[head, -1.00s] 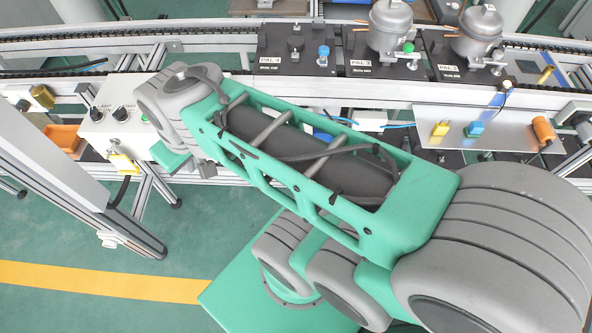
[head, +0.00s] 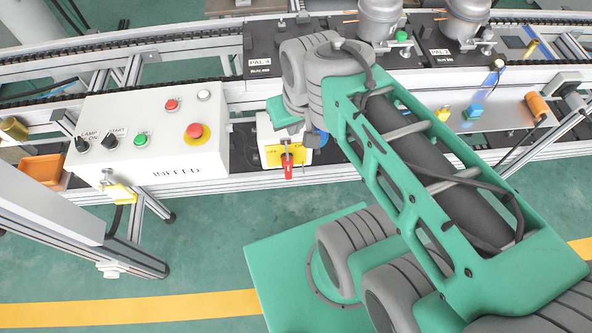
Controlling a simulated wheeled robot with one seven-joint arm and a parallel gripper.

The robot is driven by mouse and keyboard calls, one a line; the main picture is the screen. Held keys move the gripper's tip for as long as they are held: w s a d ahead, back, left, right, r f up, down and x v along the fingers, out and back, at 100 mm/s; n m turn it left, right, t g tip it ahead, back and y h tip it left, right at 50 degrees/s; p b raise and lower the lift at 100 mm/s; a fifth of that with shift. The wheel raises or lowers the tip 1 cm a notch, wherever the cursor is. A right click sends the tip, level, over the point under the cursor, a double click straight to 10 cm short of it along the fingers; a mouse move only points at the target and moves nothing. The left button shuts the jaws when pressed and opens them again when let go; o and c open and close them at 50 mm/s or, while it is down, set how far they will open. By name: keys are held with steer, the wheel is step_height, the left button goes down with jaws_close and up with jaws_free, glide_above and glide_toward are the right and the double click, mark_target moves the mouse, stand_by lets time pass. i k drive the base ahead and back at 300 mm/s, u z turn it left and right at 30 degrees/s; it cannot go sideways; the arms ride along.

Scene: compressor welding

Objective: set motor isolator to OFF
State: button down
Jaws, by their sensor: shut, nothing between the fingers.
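The motor isolator (head: 270,152) is a white box with a yellow plate, low on the near side of the conveyor. Its red handle (head: 287,166) points down, close to vertical. Any position lettering on the plate is too small to read. My gripper (head: 288,124) is at the end of the arm, just above and overlapping the top of the isolator in the picture. It is shut with nothing in it; its fingertips are largely hidden. I cannot tell whether it touches the box, but the red handle shows clear of it.
The white INFEED panel (head: 150,133) with knobs, buttons and a red emergency stop (head: 194,131) stands to the left. A grey plate with yellow (head: 443,114) and blue (head: 473,111) parts is at right. Pallets with grey compressors (head: 380,18) are behind.

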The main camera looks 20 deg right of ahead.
mark_target(287, 165)
steer(key=u, duration=0.5)
steer(key=k, duration=0.7)
steer(key=u, duration=1)
steer(key=k, duration=0.6)
steer(key=u, duration=0.3)
steer(key=i, duration=0.6)
steer(key=u, duration=0.4)
